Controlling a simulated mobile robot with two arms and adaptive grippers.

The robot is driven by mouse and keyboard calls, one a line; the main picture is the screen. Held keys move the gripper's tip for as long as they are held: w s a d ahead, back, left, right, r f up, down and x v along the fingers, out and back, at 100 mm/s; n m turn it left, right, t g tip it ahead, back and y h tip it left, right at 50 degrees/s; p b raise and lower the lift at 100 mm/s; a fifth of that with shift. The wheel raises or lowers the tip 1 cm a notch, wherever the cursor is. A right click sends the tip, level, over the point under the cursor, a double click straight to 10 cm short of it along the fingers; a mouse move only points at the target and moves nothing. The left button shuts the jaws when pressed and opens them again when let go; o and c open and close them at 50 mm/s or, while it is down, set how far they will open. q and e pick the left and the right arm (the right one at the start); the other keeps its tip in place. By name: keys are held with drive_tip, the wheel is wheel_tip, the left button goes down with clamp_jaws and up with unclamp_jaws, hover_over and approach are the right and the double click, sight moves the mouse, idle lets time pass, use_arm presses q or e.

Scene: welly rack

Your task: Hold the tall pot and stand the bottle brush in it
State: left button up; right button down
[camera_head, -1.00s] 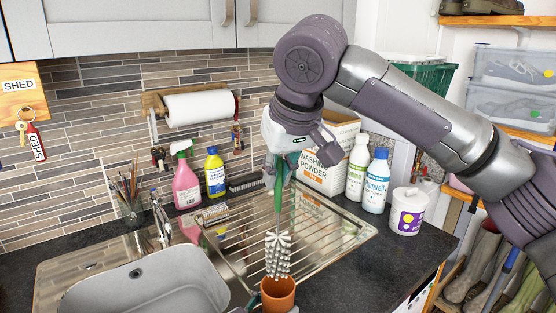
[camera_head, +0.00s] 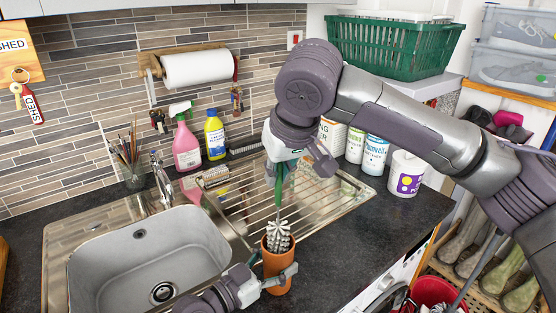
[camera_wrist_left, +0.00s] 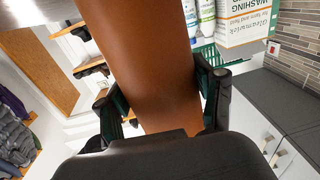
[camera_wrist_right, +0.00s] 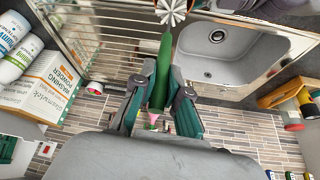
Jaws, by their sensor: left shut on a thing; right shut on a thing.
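The tall orange-brown pot (camera_head: 277,267) is upright at the counter's front edge in the head view. My left gripper (camera_head: 274,279) is shut around its sides; the pot also fills the middle of the left wrist view (camera_wrist_left: 150,70). The bottle brush has a green handle and white bristles (camera_head: 278,236). My right gripper (camera_head: 281,170) is shut on the green handle (camera_wrist_right: 161,75) and holds the brush upright, bristles down. The bristle head is at the pot's mouth, its lower end seemingly inside the rim. The brush tip and the pot's inside are hidden.
The sink (camera_head: 150,260) is left of the pot, and the metal drainer (camera_head: 320,200) is behind it. Pink (camera_head: 186,148) and yellow (camera_head: 215,138) bottles stand by the wall. White-and-blue bottles (camera_head: 375,155) and a white tub (camera_head: 405,174) stand right. Dark counter (camera_head: 370,235) is bare at right.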

sight(280, 186)
drive_tip(key=shift+f, duration=1.85)
drive_tip(key=c, duration=1.1)
unclamp_jaws()
drive_tip(key=v, duration=1.2)
